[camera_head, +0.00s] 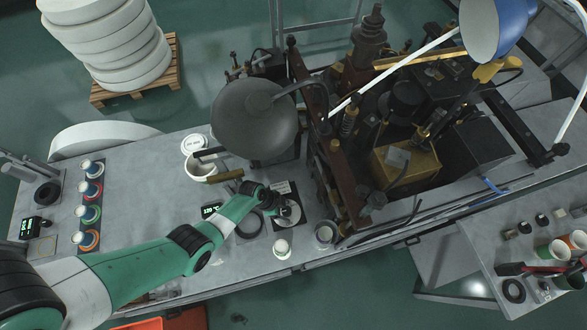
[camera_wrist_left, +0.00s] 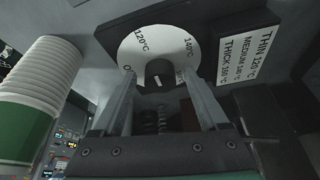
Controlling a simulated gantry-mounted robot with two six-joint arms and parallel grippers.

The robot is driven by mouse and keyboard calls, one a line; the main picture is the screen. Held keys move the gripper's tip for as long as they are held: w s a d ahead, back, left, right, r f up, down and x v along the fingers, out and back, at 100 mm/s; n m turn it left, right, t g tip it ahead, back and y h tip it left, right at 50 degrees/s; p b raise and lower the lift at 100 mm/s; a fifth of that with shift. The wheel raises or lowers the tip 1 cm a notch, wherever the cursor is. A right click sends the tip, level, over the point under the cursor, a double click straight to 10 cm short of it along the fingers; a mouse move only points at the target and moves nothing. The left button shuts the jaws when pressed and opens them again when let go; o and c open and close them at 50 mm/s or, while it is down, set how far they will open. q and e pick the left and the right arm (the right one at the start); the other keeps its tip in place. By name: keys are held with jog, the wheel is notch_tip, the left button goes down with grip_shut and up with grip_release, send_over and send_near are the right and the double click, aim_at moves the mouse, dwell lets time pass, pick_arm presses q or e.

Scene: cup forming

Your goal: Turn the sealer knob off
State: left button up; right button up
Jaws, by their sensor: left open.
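The sealer knob is a small black handle (camera_wrist_left: 158,73) at the middle of a round white dial (camera_wrist_left: 130,52) in the left wrist view. The dial reads 120°C and 140°C, with another mark partly hidden by each finger. In the head view the dial (camera_head: 289,213) shows on the sealer front, at the end of my left arm. My left gripper (camera_wrist_left: 158,78) is open, one finger on each side of the knob. A gap shows between the fingers and the knob; I cannot tell whether they touch the dial face. The knob's exact pointing direction is unclear. My right gripper is not in view.
A black-and-white temperature label (camera_wrist_left: 250,55) sits right of the dial. A stack of green-banded cups (camera_wrist_left: 28,110) stands close on the left. A white-topped cup stack (camera_head: 282,247) is near the table's front edge. The dark forming machine (camera_head: 335,150) stands to the right.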

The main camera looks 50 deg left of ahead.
pick_arm(q)
grip_shut()
dwell(0.3)
jog(key=shift+n, duration=0.3)
jog(key=shift+s+n+y+p, duration=0.1)
jog(key=shift+n+y+p, duration=0.35)
jog(key=shift+n, duration=0.75)
jog(key=n, duration=0.1)
jog(key=n+t+y, duration=0.1)
jog(key=n, duration=0.1)
jog(key=shift+d+y, duration=0.2)
jog(key=shift+y, duration=0.05)
jog(key=n+y, duration=0.1)
jog(key=n, duration=0.3)
jog(key=shift+d, duration=0.1)
jog(key=shift+n+g+y+b, duration=0.4)
jog(key=shift+n+y+b, duration=0.35)
jog(key=shift+n, duration=1.05)
